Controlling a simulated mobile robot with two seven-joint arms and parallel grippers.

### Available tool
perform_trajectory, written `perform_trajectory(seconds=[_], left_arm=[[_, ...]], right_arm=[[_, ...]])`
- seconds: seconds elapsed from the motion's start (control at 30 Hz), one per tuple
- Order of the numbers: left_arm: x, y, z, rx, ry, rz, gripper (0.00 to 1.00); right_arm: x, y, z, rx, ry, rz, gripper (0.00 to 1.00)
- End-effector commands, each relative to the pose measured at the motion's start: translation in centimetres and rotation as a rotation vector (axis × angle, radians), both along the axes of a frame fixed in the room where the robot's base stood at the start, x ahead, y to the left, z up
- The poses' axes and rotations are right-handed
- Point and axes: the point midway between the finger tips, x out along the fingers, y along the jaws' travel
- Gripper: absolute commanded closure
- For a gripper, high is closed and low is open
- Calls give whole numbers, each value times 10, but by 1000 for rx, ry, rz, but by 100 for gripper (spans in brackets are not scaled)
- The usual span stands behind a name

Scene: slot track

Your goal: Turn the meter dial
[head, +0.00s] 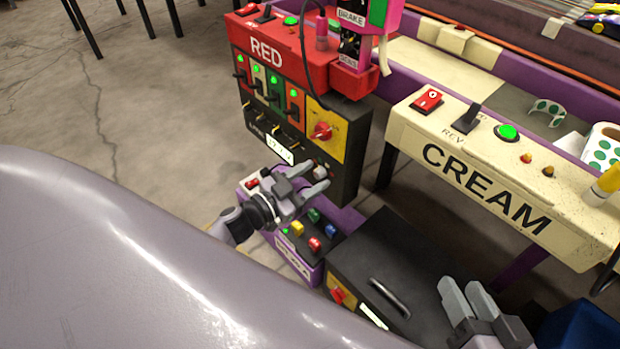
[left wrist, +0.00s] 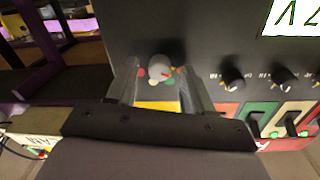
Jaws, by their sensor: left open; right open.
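The meter dial looks like a grey-white round knob (head: 319,171) low on the dark front panel, right of and below a lit meter display (head: 280,150). In the left wrist view the knob (left wrist: 160,68) has a red mark and coloured spots around it. My left gripper (head: 320,178) is open at the panel, its two fingers on either side of the knob. In the left wrist view a gap shows between the knob and the fingers (left wrist: 158,88); contact is not visible. My right gripper (head: 463,288) is open and empty at the lower right.
Small black knobs (left wrist: 233,80) sit beside the dial. A red rotary switch (head: 321,131) is above it on a yellow plate. A purple box with coloured buttons (head: 308,268) and a black box with a handle (head: 375,255) stand below. The CREAM console (head: 500,175) is at right.

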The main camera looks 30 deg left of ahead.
Motion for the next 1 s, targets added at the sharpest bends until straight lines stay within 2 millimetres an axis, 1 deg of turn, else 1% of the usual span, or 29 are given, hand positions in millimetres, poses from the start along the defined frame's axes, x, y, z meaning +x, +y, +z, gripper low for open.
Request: perform_trajectory(seconds=[0.07, 0.1, 0.17, 0.2, 0.23, 0.27, 0.47, 0.67, 0.87, 1.0], left_arm=[[0, 0, 0, -1, 0, 0, 49], [0, 0, 0, -1, 0, 0, 55], [0, 0, 0, -1, 0, 0, 75], [0, 0, 0, -1, 0, 0, 88], [0, 0, 0, -1, 0, 0, 98], [0, 0, 0, -1, 0, 0, 100], [-1, 0, 0, 5, -2, -1, 100], [-1, 0, 0, 54, -18, -1, 100], [-1, -1, 1, 173, -60, -2, 100], [-1, -1, 1, 290, -101, -2, 100]], right_arm=[[0, 0, 0, 0, 0, 0, 57], [0, 0, 0, 0, 0, 0, 57], [0, 0, 0, 0, 0, 0, 57], [0, 0, 0, 0, 0, 0, 57], [0, 0, 0, 0, 0, 0, 57], [0, 0, 0, 0, 0, 0, 57], [0, 0, 1, 0, 0, 1, 57], [0, 1, 2, 6, 3, 2, 57], [-1, 2, 3, 14, 16, 6, 57], [0, 2, 3, 10, 19, 4, 57]])
